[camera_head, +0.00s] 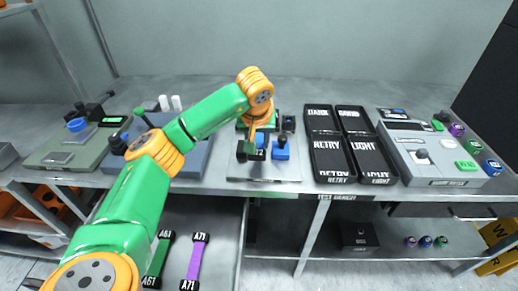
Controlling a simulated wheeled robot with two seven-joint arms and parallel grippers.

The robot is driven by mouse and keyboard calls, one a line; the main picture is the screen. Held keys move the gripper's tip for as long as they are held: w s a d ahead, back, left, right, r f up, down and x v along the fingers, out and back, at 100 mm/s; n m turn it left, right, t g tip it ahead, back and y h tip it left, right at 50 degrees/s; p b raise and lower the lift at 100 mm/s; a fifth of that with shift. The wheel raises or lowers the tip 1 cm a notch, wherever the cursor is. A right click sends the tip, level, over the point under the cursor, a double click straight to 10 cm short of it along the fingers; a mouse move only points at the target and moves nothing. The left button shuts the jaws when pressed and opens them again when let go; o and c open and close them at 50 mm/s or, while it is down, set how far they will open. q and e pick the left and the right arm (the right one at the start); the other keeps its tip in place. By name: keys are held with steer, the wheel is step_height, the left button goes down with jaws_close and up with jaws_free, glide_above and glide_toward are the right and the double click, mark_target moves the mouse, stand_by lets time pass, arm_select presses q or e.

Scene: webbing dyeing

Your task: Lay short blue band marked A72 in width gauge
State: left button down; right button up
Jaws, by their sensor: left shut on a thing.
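My left gripper (255,150) is over the grey plate device in the middle of the bench, which looks like the width gauge (240,172). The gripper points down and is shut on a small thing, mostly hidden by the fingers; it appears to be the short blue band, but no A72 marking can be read. A blue block with a dark top (281,150) stands on the device just right of the fingers. Whether the held thing touches the device cannot be told. My right gripper is not in view.
Black trays (330,158) marked DARK, RETRY and LIGHT stand right of the device. A grey meter box (440,160) and coloured round pieces are farther right. A green band A61 (159,258) and purple band A71 (196,258) lie below. Left are other devices (75,148).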

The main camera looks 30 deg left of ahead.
mark_target(259, 147)
arm_select(q)
steer(key=f+p, duration=0.1)
steer(key=f, duration=0.2)
steer(key=shift+w, duration=0.2)
steer(key=shift+f, duration=0.4)
steer(key=shift+f+b, duration=0.2)
steer(key=shift+b, duration=0.1)
steer(key=c, duration=0.8)
jaws_free()
steer(key=shift+r, duration=0.1)
steer(key=shift+d+r, duration=0.1)
steer(key=shift+r, duration=0.2)
steer(key=v, duration=1.1)
steer(key=shift+d+r, duration=0.1)
steer(key=shift+r, duration=0.25)
